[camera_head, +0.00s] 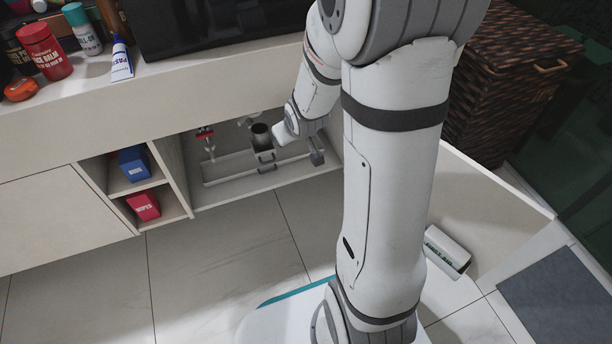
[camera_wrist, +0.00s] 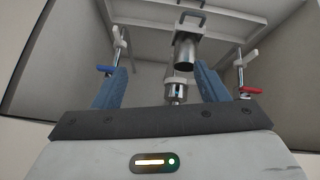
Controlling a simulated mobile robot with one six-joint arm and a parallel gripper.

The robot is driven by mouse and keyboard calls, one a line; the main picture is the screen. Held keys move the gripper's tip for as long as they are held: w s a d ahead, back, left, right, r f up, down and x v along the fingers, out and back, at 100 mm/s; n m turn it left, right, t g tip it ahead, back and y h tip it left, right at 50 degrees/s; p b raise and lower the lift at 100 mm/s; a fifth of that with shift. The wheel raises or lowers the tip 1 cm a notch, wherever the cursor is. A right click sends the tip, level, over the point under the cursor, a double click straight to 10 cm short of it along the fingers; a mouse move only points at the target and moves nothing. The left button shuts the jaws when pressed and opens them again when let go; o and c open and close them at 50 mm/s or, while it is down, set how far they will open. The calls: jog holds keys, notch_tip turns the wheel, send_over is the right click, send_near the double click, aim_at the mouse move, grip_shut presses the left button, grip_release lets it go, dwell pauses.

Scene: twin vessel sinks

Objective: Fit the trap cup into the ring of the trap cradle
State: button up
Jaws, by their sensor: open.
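The trap cup appears to be the dark grey, open-topped cylinder (camera_head: 261,140) standing upright at the tray in the open cabinet bay. It also shows in the wrist view as a metal cylinder (camera_wrist: 186,52). My gripper (camera_wrist: 162,84) is open, its two blue fingers apart with nothing clasped. A shorter chrome fitting (camera_wrist: 176,91) shows between the fingers, nearer than the cylinder; I cannot tell its exact distance. A grey handle-like bracket (camera_head: 266,159) is at the tray's front by the cylinder. I cannot clearly make out the cradle's ring. In the head view my fingertips are hidden.
The shallow tray (camera_head: 222,178) lies along the bay floor. A divider (camera_head: 172,168) separates cubbies with a blue box (camera_head: 134,163) and a red box (camera_head: 143,205).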

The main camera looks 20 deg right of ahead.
jog(key=s+a+r+g, duration=0.1)
jog(key=s+r+g, duration=0.1)
jog(key=s, duration=0.5)
jog(key=s+a+r+m+g, duration=0.1)
jog(key=s+a+r+g, duration=0.1)
jog(key=s+r, duration=0.2)
jog(key=s+a+r+m+g, duration=0.1)
jog(key=s+r+g, duration=0.1)
jog(key=s, duration=0.8)
jog(key=shift+s+a+r+y, duration=0.2)
jog(key=shift+a+r+y, duration=0.1)
jog(key=shift+r, duration=0.2)
